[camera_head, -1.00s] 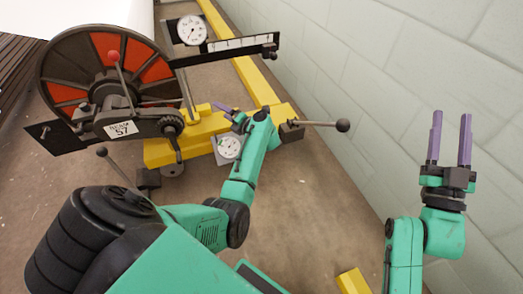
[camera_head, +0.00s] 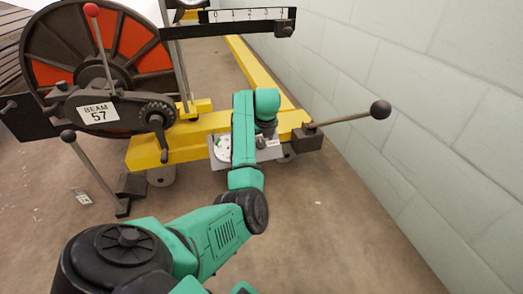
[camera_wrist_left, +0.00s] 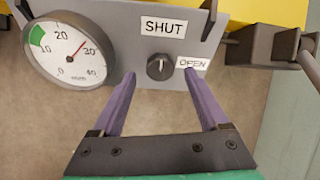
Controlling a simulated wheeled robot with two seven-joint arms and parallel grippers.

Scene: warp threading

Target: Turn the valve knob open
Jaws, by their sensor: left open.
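The small dark valve knob (camera_wrist_left: 160,67) is on a grey panel (camera_wrist_left: 118,40), below a SHUT label (camera_wrist_left: 164,27) and left of an OPEN label (camera_wrist_left: 193,63). Its white mark appears to point up toward SHUT. My left gripper (camera_wrist_left: 159,76) is open, its two purple fingers on either side of the knob with gaps between; I cannot tell whether the tips reach its depth. The right fingertip is close to the OPEN label. In the head view my left wrist (camera_head: 265,105) covers the knob. My right gripper is out of view.
A round gauge (camera_wrist_left: 68,50) with a green band is left of the knob. The panel sits on a yellow beam (camera_head: 200,133). A ball-ended lever (camera_head: 380,109) sticks out right, another lever (camera_head: 95,170) left. A large wheel marked BEAM 57 (camera_head: 98,113) stands left.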

